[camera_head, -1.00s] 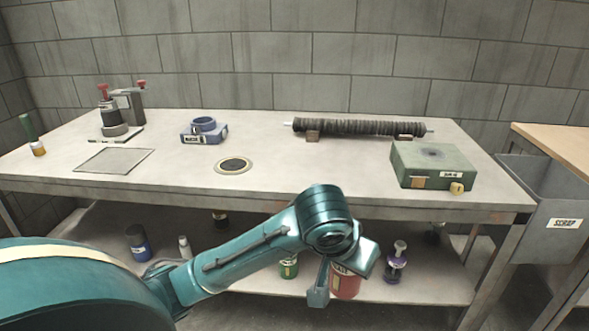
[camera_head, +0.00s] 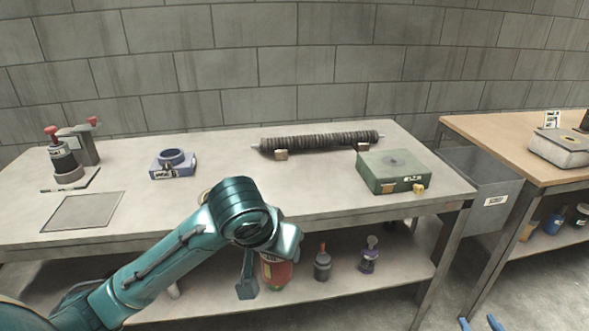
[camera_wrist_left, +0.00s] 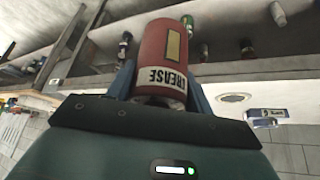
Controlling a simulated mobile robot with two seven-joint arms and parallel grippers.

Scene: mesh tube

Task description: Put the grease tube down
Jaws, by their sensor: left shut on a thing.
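The grease tube (camera_head: 277,272) is red and hangs in front of the steel workbench, level with its lower shelf in the head view. In the left wrist view the tube (camera_wrist_left: 160,48) shows its "GREASE" label, with a blue finger on either side. My left gripper (camera_head: 262,276) is shut on it; one finger shows on the tube's left side in the head view. My right gripper (camera_head: 480,323) shows only as two blue fingertips at the bottom edge, spread apart with nothing between them.
The workbench top (camera_head: 230,200) has clear room in its middle. On it are a mesh tube (camera_head: 320,140) on rests, a green box (camera_head: 393,172), a blue ring fixture (camera_head: 172,163) and a grey mat (camera_head: 82,211). A grey scrap bin (camera_head: 485,195) stands between it and a wooden bench (camera_head: 500,150).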

